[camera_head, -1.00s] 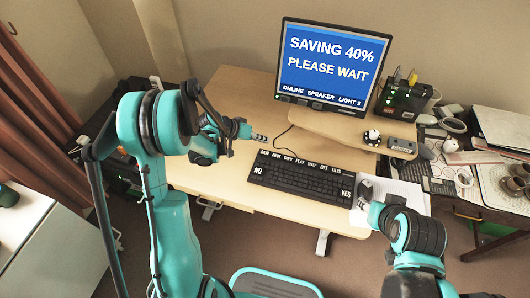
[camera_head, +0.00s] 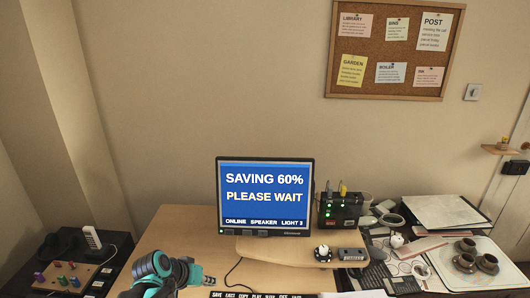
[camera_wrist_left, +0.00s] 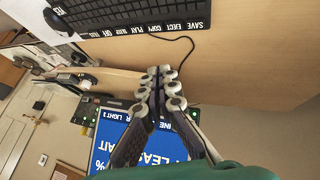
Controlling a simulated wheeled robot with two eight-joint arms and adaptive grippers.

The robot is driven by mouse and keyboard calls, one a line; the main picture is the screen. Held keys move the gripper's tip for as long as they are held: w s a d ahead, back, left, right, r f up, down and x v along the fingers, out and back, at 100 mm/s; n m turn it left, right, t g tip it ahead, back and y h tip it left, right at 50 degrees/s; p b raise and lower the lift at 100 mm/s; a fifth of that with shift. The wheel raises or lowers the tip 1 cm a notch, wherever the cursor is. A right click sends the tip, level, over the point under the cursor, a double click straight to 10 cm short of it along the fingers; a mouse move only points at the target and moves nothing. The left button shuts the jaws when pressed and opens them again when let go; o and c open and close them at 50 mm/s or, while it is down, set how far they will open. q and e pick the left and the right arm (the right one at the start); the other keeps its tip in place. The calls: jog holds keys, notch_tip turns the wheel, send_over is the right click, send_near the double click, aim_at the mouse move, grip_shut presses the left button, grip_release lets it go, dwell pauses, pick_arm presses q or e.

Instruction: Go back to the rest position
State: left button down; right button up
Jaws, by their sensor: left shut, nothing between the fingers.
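My left gripper (camera_head: 203,279) shows at the bottom of the head view, in front of the monitor (camera_head: 265,196) and above the wooden desk (camera_head: 180,228). In the left wrist view its fingers (camera_wrist_left: 160,82) are together and hold nothing. The keyboard (camera_wrist_left: 135,18) is apart from the fingertips there. The monitor reads "SAVING 60% PLEASE WAIT". My right gripper is out of view.
Cups (camera_head: 487,263) and papers crowd the right table. A cork board (camera_head: 394,45) hangs on the wall. The desk's left part is clear.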

pick_arm(q)
jog(key=s+r+y, duration=0.2)
jog(key=s, duration=0.7)
jog(key=s+a+r+t+y, duration=0.1)
jog(key=s+r+y, duration=0.1)
jog(key=s, duration=0.6)
jog(key=shift+s+a+r+t, duration=0.15)
jog(key=shift+s+r+t, duration=0.2)
jog(key=shift+r, duration=0.3)
